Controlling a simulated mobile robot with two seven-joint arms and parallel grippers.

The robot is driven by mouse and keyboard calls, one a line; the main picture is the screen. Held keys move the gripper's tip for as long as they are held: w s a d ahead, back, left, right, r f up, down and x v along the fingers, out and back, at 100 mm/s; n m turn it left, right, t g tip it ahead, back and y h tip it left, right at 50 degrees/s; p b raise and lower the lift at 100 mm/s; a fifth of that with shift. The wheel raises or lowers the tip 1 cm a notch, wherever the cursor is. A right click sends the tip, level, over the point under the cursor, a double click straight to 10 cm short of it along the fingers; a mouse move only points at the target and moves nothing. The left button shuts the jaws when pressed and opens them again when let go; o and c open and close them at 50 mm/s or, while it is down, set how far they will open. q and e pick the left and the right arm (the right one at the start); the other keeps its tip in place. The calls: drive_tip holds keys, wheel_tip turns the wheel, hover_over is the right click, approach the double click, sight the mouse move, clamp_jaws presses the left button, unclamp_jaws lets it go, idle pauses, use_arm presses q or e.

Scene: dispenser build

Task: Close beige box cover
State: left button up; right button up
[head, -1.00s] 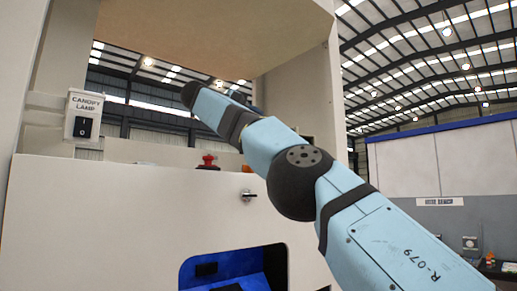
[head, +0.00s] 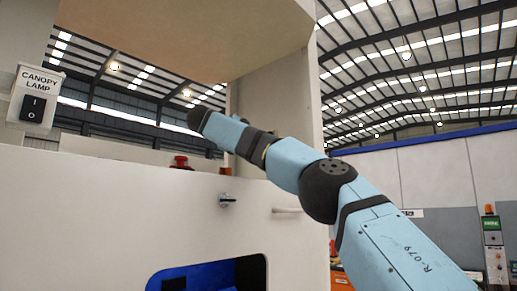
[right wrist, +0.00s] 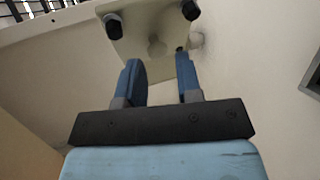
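In the right wrist view my right gripper (right wrist: 158,68) has its two blue fingers apart, with nothing seen between them. Just beyond the fingertips is a beige plate (right wrist: 150,28) with dark round knobs or feet near its corners; it may be the beige box cover, but I cannot tell for sure. The right fingertip overlaps its edge in the picture; contact is unclear. In the head view my right arm reaches up across a large beige cabinet (head: 120,195), and its gripper is hidden. My left gripper is in neither view.
The cabinet carries a canopy lamp switch (head: 33,100), a red knob (head: 181,162), a small metal latch (head: 228,200) and a blue-lined opening (head: 185,275). A beige canopy (head: 200,30) overhangs the top. A beacon post (head: 493,245) stands at far right.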

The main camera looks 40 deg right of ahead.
drive_tip(key=shift+x, duration=1.05)
